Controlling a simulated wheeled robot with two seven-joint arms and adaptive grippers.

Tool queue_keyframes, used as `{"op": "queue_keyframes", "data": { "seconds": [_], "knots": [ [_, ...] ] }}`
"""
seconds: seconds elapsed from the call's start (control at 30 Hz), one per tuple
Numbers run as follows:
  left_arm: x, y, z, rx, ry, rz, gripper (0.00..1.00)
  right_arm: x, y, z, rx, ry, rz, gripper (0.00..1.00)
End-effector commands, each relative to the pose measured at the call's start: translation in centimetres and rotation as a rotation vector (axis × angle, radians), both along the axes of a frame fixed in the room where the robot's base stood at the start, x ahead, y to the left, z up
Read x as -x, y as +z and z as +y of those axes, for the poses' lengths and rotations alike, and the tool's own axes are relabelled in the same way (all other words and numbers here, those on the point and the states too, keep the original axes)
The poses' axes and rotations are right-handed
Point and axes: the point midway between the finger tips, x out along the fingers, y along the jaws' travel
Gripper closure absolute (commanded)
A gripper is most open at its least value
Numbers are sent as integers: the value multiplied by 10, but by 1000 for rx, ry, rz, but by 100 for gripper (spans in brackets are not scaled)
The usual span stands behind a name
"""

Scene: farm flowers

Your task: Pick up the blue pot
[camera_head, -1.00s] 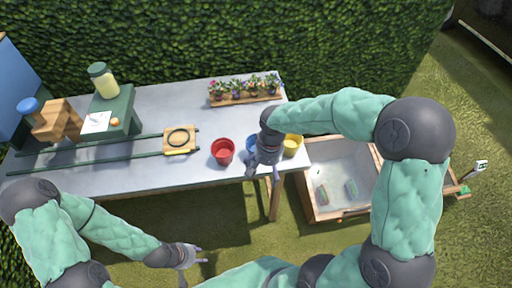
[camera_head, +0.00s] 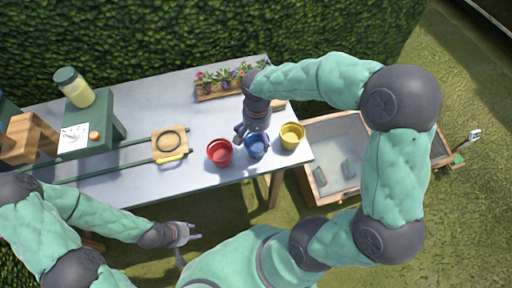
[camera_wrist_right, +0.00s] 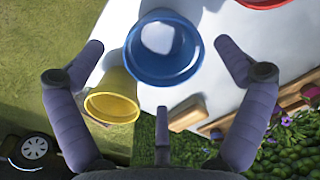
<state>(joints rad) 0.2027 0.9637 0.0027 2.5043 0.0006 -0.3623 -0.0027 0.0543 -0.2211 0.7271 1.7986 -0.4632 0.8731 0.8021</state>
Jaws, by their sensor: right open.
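The blue pot (camera_head: 257,146) stands upright on the grey table between the red pot (camera_head: 219,153) and the yellow pot (camera_head: 292,136). My right gripper (camera_head: 248,134) is over the blue pot's back left side and covers part of it. In the right wrist view the blue pot (camera_wrist_right: 163,50) shows its open mouth ahead of and between the spread fingers of my right gripper (camera_wrist_right: 162,58). The fingers are apart and hold nothing. My left gripper (camera_head: 190,236) is in front of the table, away from the pots, with fingers apart and nothing in it.
The table (camera_head: 215,125) has a flower planter (camera_head: 222,82) at its back edge. A wooden frame with a black ring (camera_head: 170,144) lies left of the pots on green rails. A wooden bin (camera_head: 335,155) stands right of the table. A green stand (camera_head: 90,120) is at the left.

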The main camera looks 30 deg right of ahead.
Motion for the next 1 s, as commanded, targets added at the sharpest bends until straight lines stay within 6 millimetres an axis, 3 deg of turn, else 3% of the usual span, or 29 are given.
{"op": "queue_keyframes", "data": {
  "seconds": [0.07,0.33,0.6,0.87,1.0],
  "knots": [
    [0,-6,0,0,0,-1,60,0,-13,0,1,0,2,0],
    [-1,-12,0,0,0,-1,60,0,-32,0,0,-1,1,0],
    [-1,-25,0,0,0,-1,60,0,-69,0,-1,-1,1,0],
    [-1,-25,0,0,0,-1,60,0,-71,0,0,-1,-1,0],
    [-1,-25,0,0,0,-1,60,0,-71,0,0,-1,0,37]
  ]
}}
